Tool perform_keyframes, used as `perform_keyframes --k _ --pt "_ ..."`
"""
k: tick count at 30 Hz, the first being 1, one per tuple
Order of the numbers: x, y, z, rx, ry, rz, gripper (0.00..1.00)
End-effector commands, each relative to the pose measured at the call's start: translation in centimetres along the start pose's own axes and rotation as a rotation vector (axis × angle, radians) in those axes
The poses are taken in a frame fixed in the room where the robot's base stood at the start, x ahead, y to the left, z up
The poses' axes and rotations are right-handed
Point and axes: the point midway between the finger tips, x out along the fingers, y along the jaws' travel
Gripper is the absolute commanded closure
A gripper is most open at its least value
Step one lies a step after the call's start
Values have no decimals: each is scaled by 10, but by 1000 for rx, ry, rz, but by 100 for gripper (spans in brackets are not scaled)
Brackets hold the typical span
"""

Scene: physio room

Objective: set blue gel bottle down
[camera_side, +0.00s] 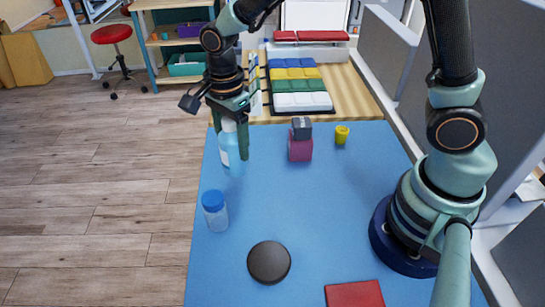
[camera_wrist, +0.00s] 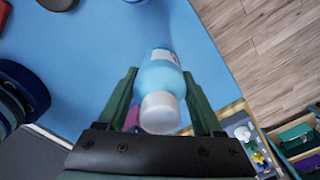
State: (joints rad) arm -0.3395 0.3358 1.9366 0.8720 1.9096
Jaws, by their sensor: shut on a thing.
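The blue gel bottle (camera_side: 234,164) is light blue with a pale label, and hangs upright between the green fingers of my gripper (camera_side: 230,143) over the far left part of the blue table mat (camera_side: 320,215). In the wrist view, the bottle (camera_wrist: 160,78) points its white cap toward the camera, with a finger on each side. My gripper (camera_wrist: 160,82) is shut on it. The fingers hide part of its sides. I cannot tell for sure whether its base touches the mat.
A clear bottle with a blue cap (camera_side: 215,211) stands nearer at the left edge. A dark cube (camera_side: 301,128) sits on a magenta block (camera_side: 300,150), beside a yellow cup (camera_side: 342,134). A black disc (camera_side: 269,262) and red block (camera_side: 354,293) lie in front. The mat's middle is clear.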

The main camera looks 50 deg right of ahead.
Motion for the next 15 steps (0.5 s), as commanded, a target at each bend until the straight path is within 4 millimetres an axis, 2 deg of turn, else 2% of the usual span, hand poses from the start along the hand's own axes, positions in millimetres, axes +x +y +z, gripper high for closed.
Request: perform_keyframes --k 7,15 --pt "21 0 0 0 0 1 100" --pt "55 0 0 0 0 0 100"
